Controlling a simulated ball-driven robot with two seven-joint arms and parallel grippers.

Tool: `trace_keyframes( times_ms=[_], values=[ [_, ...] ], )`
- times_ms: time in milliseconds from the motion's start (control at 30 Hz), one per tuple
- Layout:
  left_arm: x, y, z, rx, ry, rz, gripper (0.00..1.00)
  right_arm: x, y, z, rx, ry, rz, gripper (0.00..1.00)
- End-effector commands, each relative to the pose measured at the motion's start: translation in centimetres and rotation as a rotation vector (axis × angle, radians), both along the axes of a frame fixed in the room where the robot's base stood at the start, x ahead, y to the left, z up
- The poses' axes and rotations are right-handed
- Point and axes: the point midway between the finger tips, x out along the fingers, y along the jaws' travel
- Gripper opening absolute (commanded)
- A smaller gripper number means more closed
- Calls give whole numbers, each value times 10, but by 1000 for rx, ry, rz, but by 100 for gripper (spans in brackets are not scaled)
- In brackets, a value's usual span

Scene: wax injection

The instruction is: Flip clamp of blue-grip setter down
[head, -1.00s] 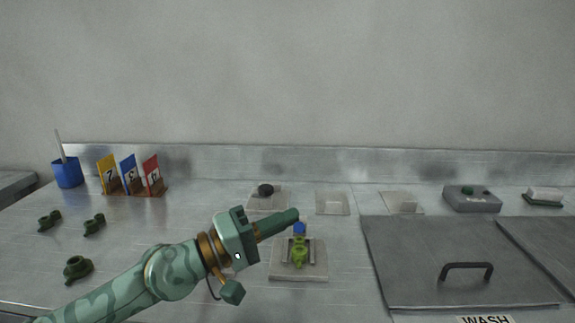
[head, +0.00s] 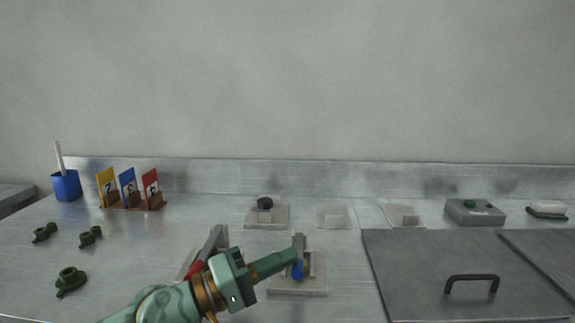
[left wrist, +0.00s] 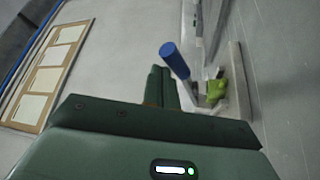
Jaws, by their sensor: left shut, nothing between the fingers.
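The blue-grip setter stands on a pale base plate (head: 297,291) near the middle of the counter. Its blue grip (head: 297,272) points toward the front, with a grey clamp arm (head: 298,243) standing above and behind it. In the left wrist view, the blue grip (left wrist: 174,60) stands just right of my fingers, with a lime-green part (left wrist: 215,88) beyond it. In the head view that part is hidden. My left gripper (head: 291,255) is shut and empty, its tips at the setter's left side; I cannot tell whether they touch the clamp. My right gripper is out of view.
A red-grip setter (head: 195,268) is partly hidden behind my left arm. A lidded wash tank (head: 440,262) is at the right. Dark green parts (head: 71,280) lie at the left. Small pale plates (head: 333,216) stand behind the setter.

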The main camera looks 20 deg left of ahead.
Motion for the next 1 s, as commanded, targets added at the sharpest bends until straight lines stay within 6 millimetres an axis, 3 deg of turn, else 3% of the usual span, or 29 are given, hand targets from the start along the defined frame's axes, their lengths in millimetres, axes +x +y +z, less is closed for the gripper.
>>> trace_keyframes(
  times_ms=[467, 600, 767, 933, 1000],
  values=[
    [-4, 7, -5, 4, 1, 3, 0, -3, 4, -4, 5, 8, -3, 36],
    [-19, 21, -13, 8, 7, 0, 0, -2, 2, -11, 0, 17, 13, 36],
    [-38, 39, -20, 9, 9, -3, 0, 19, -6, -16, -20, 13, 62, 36],
    [-56, 57, -21, 10, 7, -1, 0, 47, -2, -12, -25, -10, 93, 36],
    [-63, 64, -17, 7, 4, 4, 0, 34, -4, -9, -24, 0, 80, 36]
  ],
)
